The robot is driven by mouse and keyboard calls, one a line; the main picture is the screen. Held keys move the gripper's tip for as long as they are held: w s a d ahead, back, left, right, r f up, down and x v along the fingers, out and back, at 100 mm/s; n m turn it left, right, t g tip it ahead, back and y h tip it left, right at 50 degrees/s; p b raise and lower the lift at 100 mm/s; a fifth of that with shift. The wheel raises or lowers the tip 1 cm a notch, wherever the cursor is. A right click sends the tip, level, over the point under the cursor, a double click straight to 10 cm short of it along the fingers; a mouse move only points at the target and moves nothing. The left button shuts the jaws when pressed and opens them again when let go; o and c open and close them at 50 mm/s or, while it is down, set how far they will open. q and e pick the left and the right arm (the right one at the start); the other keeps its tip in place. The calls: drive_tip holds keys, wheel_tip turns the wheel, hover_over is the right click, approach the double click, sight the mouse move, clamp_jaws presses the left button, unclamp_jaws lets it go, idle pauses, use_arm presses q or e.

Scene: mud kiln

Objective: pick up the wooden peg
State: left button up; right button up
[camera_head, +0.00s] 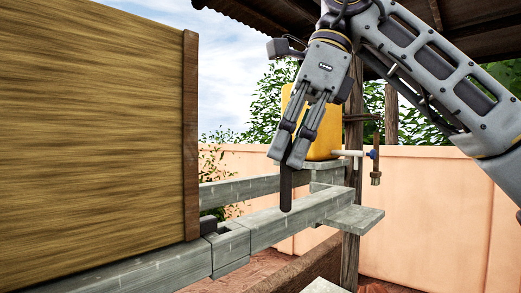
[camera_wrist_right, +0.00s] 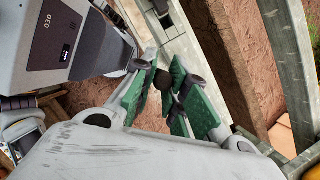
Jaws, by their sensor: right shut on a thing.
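The wooden peg (camera_head: 286,190) is a dark, slim, upright piece that hangs down from my right gripper (camera_head: 291,152). The fingers are shut on its upper part. In the head view its lower end overlaps the pale grey beam; I cannot tell whether it touches it. In the right wrist view the peg's dark end (camera_wrist_right: 163,79) shows between the green finger pads of the right gripper (camera_wrist_right: 168,92). The rest of it is hidden there. My left gripper is in neither view.
A large wooden panel (camera_head: 95,125) fills the left side. Pale grey beams (camera_head: 300,217) run below the gripper, with a small dark block (camera_head: 208,226) on them near the panel. A yellow container (camera_head: 325,133) with a tap stands behind, by a wooden post.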

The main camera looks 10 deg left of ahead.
drive_tip(key=w+d, duration=0.1)
drive_tip(key=d, duration=0.7)
drive_tip(key=shift+d, duration=0.2)
drive_tip(key=shift+f, duration=0.1)
idle(0.4)
